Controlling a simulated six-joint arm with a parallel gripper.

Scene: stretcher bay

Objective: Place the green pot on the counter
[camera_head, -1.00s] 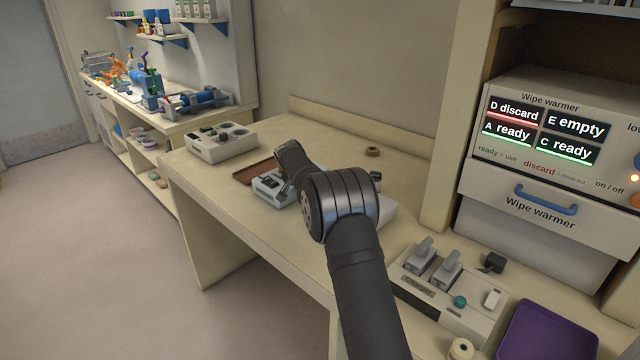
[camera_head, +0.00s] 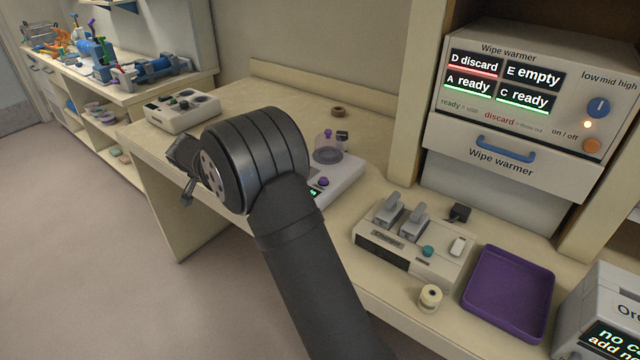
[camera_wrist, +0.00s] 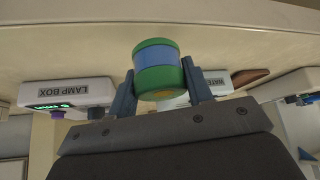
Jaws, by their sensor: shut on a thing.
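The green pot (camera_wrist: 157,55), with a blue band round its middle, is between the two fingers of my gripper (camera_wrist: 158,76) in the wrist view. My gripper is shut on it. In the head view my wrist hides the pot, and only the side of my gripper (camera_head: 184,165) shows, near the counter's front edge. The beige counter (camera_head: 285,95) runs behind my arm. In the wrist view the counter (camera_wrist: 60,55) spreads across the upper picture; I cannot tell whether the pot touches it.
A lamp box (camera_wrist: 68,92) and a partly hidden water box (camera_wrist: 215,82) flank the pot in the wrist view.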

